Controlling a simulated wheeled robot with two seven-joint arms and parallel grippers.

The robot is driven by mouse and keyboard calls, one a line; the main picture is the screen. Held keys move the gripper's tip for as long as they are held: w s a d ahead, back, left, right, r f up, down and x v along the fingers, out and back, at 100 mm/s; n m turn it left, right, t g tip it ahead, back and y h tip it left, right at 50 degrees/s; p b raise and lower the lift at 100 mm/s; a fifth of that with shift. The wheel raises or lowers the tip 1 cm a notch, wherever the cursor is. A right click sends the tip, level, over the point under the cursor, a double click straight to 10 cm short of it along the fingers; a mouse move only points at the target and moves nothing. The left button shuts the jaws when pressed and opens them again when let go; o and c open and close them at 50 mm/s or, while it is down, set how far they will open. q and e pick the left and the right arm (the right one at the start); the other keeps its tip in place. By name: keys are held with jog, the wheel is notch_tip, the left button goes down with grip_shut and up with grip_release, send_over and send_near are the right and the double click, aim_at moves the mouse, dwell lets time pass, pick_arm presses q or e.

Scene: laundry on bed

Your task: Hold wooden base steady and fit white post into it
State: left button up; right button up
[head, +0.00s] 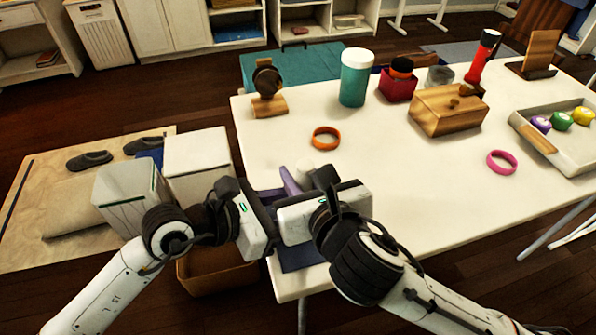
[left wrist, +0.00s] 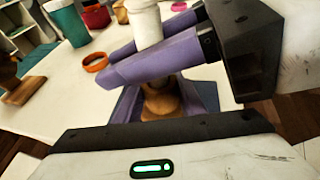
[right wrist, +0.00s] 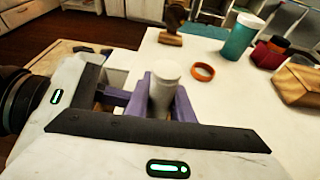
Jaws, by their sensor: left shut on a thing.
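The wooden base (left wrist: 160,104) shows in the left wrist view as a rounded, turned piece, held between the purple fingers of my left gripper (left wrist: 166,96). The white post (right wrist: 163,88) stands roughly upright between the purple fingers of my right gripper (right wrist: 165,96), which look closed on its sides. In the left wrist view the post (left wrist: 145,20) appears above the base, with the right fingers crossing between them. Those fingers hide the post's lower end, so I cannot tell whether it touches the base. Both grippers meet at the table's near left edge in the head view.
The white table (head: 400,190) has free room to the right. A pink ring (head: 501,162) and a tray (head: 570,150) are farther right.

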aim_at(308, 188)
pick_arm(q)
jog(key=shift+f, duration=0.2)
pick_arm(e)
jog(key=o, duration=0.3)
jog(key=shift+o, duration=0.3)
jog(key=shift+r, duration=0.1)
jog(key=v, duration=0.7)
jog(key=shift+s+d+r, duration=0.1)
jog(key=shift+s, duration=0.2)
pick_arm(q)
jog(key=o, duration=1.2)
jog(key=shift+s, duration=0.1)
